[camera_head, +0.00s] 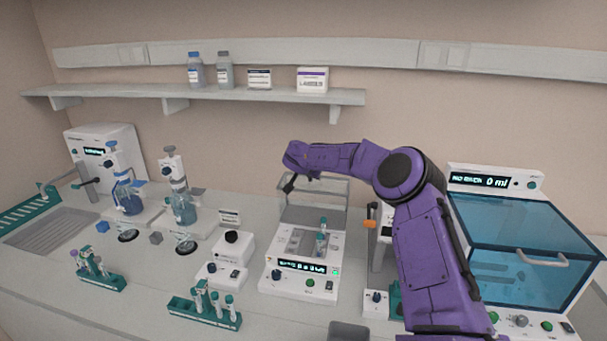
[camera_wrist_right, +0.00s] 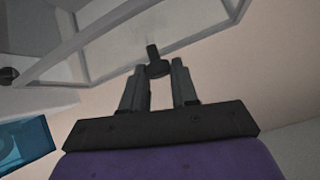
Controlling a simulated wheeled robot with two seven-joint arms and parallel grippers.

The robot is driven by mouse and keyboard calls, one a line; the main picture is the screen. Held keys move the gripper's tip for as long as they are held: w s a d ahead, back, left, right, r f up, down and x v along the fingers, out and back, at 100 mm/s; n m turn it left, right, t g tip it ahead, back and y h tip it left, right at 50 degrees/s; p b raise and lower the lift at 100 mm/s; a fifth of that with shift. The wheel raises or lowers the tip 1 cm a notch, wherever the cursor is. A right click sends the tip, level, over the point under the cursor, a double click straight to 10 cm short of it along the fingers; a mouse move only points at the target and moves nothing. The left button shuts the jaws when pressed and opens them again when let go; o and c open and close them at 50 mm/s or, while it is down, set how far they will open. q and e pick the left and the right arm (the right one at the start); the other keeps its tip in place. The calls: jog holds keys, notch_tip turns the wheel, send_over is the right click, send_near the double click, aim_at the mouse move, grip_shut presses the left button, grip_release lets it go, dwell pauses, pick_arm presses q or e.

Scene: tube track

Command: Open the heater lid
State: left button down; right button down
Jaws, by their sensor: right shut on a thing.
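The heater (camera_head: 306,284) is a white box with a lit display, at the middle of the bench in the head view. Its block is uncovered, with a tube (camera_head: 321,240) standing in it. The grey-framed clear lid (camera_head: 325,217) stands raised at the back of the heater. My right gripper (camera_head: 289,184) is at the lid's upper left. In the right wrist view, my right gripper (camera_wrist_right: 156,80) is shut on the lid's dark knob (camera_wrist_right: 157,67), with the lid's pane (camera_wrist_right: 130,25) beyond. My left gripper is not in view.
A blue-windowed machine (camera_head: 520,245) stands to the right, beside my right arm. Tube racks (camera_head: 203,310) and small white devices (camera_head: 233,246) are to the left. A shelf (camera_head: 200,95) with bottles and boxes runs along the wall above.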

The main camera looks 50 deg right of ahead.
jog(key=shift+w+r, duration=0.1)
jog(key=shift+r, duration=0.15)
jog(key=c, duration=0.9)
grip_release()
jog(key=shift+a, duration=0.1)
jog(key=shift+a, duration=0.15)
jog(key=b+v, duration=0.3)
jog(key=v, duration=0.7)
jog(key=shift+s+b, duration=0.2)
jog(key=shift+b, duration=0.15)
jog(key=shift+r, duration=0.1)
